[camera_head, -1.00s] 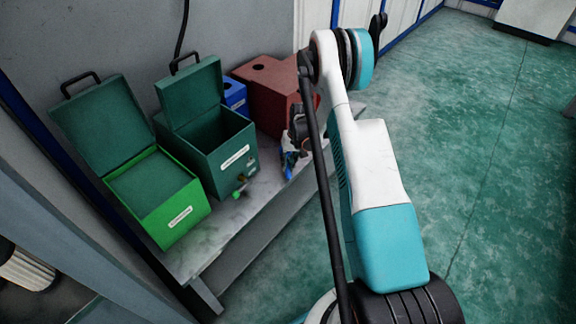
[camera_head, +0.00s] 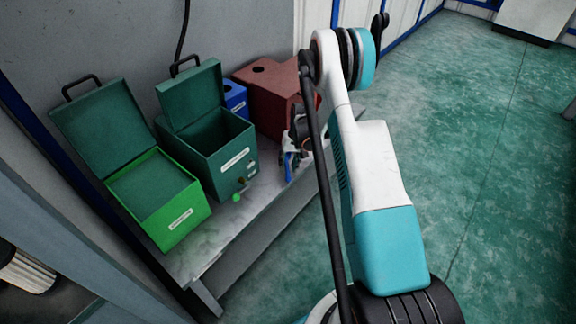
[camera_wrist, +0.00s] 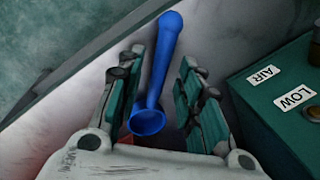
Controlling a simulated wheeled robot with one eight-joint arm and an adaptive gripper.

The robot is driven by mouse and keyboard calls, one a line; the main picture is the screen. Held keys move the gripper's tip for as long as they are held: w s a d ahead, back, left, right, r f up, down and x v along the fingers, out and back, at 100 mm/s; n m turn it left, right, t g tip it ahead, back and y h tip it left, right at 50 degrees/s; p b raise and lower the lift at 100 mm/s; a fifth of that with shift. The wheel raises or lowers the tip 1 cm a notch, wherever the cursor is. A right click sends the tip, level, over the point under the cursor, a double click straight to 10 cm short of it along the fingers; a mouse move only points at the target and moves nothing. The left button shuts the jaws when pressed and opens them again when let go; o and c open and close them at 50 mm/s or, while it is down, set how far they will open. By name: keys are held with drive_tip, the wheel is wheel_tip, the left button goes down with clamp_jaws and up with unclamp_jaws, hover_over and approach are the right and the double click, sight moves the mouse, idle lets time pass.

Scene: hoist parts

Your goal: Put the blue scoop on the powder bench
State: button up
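The blue scoop (camera_wrist: 160,75) lies between the two fingers of my gripper (camera_wrist: 163,62) in the wrist view. Its round bowl is near the palm and its handle points away. Gaps show between the scoop and the fingers on both sides, so my gripper looks open around it. In the head view my gripper (camera_head: 291,152) is low over the front edge of a pale bench (camera_head: 203,244), partly hidden by my arm. A small blue part of the scoop (camera_head: 288,168) shows there. I cannot tell whether the scoop touches the bench.
On the bench stand an open bright green box (camera_head: 172,222), an open dark green box (camera_head: 228,165), a blue box (camera_head: 235,98) and a red-brown box (camera_head: 268,95). The dark green box's side with AIR and LOW labels (camera_wrist: 280,85) is close right of my fingers. Open floor lies right.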

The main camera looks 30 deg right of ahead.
wheel_tip(320, 180, up, 11)
drive_tip(key=d+p, duration=0.2)
drive_tip(key=p, duration=0.1)
drive_tip(key=shift+s+f, duration=0.15)
drive_tip(key=shift+s, duration=0.3)
idle(0.8)
